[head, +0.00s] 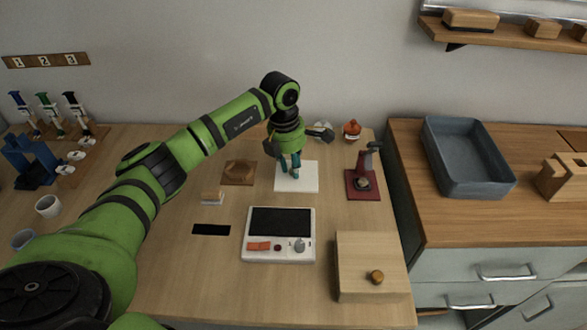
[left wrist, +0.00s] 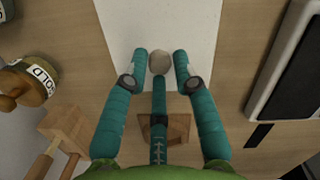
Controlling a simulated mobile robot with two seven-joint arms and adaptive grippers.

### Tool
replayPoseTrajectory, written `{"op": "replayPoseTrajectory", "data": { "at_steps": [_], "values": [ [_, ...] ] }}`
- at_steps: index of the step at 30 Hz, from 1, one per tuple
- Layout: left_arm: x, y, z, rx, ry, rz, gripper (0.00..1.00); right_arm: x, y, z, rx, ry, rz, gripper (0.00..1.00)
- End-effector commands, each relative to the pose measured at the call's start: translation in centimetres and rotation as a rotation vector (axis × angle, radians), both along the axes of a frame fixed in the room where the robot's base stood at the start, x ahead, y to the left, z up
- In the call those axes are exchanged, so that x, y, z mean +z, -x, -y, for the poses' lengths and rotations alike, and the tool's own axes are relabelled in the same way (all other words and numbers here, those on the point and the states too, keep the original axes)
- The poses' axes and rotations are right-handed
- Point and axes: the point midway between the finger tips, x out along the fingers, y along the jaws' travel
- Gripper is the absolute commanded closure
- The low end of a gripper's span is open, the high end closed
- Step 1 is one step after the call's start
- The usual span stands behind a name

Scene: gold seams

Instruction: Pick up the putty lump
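The putty lump (left wrist: 159,62), a small round greyish-beige ball, lies over the white board (left wrist: 195,20) in the left wrist view. The white board (head: 297,184) also shows in the head view, where I cannot make out the lump. My left gripper (head: 291,172) points down over this board. Its three teal fingers (left wrist: 160,66) stand apart around the lump, one on each side and one below it in the wrist picture. A narrow gap shows at the right finger; I cannot tell whether the other fingers touch the lump. My right gripper is not in view.
A scale-like device (head: 280,235), a wooden box (head: 370,266) and a dark red stand (head: 364,184) surround the board. A brown tile (head: 239,172) lies to its left. A jar marked GOLD (left wrist: 28,82) is near the gripper. A grey tray (head: 467,185) is on the right counter.

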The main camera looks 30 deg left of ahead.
Motion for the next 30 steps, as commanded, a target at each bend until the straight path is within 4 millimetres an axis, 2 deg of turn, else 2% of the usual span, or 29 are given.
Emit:
{"op": "replayPoseTrajectory", "data": {
  "at_steps": [8, 9, 10, 11, 23, 30],
  "values": [
    [-0.5, 0.0, 0.1, -0.001, 0.001, 0.001, 0.72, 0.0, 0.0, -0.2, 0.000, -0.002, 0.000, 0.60],
    [-0.5, 0.0, 0.1, -0.001, 0.001, 0.001, 0.84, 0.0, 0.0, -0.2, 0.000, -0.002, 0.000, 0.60],
    [-0.4, 0.0, 0.1, -0.001, 0.001, 0.001, 0.91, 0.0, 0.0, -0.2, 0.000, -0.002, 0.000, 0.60],
    [-0.4, 0.0, 0.1, -0.001, 0.001, 0.002, 0.92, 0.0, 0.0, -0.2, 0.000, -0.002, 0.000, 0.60],
    [-0.3, -0.1, 0.1, 0.000, 0.001, 0.001, 0.92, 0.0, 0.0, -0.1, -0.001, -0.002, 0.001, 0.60],
    [1.8, -0.1, 0.0, -0.001, 0.001, 0.006, 0.92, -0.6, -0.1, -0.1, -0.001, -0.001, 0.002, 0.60]
  ]
}}
